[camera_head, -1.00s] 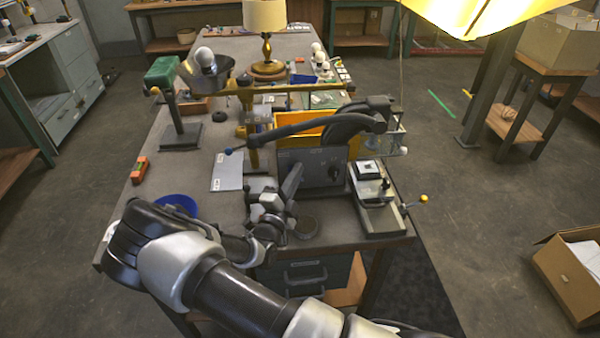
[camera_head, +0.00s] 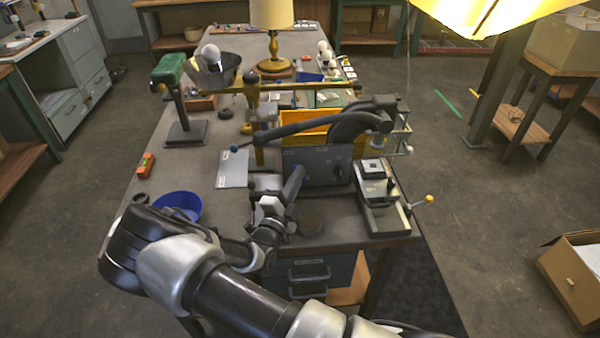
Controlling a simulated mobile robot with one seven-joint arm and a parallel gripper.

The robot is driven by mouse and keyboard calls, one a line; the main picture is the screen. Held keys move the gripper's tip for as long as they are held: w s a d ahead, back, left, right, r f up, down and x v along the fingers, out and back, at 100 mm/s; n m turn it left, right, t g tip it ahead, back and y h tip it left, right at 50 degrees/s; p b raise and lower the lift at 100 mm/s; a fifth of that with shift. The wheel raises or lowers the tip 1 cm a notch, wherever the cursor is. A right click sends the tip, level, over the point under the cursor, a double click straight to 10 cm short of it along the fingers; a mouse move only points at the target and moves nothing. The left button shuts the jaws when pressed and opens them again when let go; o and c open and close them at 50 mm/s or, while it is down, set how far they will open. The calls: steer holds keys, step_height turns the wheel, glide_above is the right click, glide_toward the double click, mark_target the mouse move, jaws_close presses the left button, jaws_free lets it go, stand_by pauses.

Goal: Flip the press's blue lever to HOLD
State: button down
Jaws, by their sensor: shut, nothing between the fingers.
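The press (camera_head: 318,166) is a dark grey box on the bench, with a long dark arm (camera_head: 290,129) reaching left over it. A small blue ball (camera_head: 234,149) sits at the arm's left end. I cannot make out a HOLD mark or a separate blue lever at this size. My gripper (camera_head: 297,178) is shut and empty, pointing up and away from me just in front of the press's left front face. It is right of and below the blue ball, apart from it. Whether the fingertips touch the press face cannot be told.
A blue bowl (camera_head: 178,205) stands left of my arm, near a grey sheet (camera_head: 232,169). A small fixture with a yellow-knobbed handle (camera_head: 429,199) stands right of the press. A yellow bin (camera_head: 303,124) is behind it.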

steer(key=b+v, duration=0.1)
steer(key=v, duration=1.4)
steer(key=shift+s+a+f, duration=0.15)
steer(key=shift+s+f, duration=0.05)
steer(key=shift+s, duration=0.1)
steer(key=shift+r, duration=0.1)
steer(key=s+d+r+m+g+h+p, duration=0.1)
steer(key=s+d+r+m+g+h, duration=0.15)
steer(key=d+r+m+g, duration=0.6)
steer(key=s+d+r+m+g+h+p, duration=0.1)
steer(key=s+d+r+m+g+h, duration=0.15)
steer(key=d+m+g, duration=0.7)
steer(key=s+r+m+t+y+p, duration=0.1)
steer(key=s+r+m+t+y, duration=0.1)
steer(key=s+r+m+y, duration=0.2)
steer(key=s+a+r+m+t+y+p, duration=0.1)
steer(key=s+r+m+y, duration=0.4)
steer(key=r+m, duration=0.5)
steer(key=s+a+r+m+t+y+p, duration=0.1)
steer(key=s+r+m+y, duration=0.3)
steer(key=m, duration=1.6)
step_height(320, 180, up, 3)
steer(key=shift+s+a+r+t+y, duration=0.2)
steer(key=shift+t+y, duration=0.3)
steer(key=shift+t, duration=0.4)
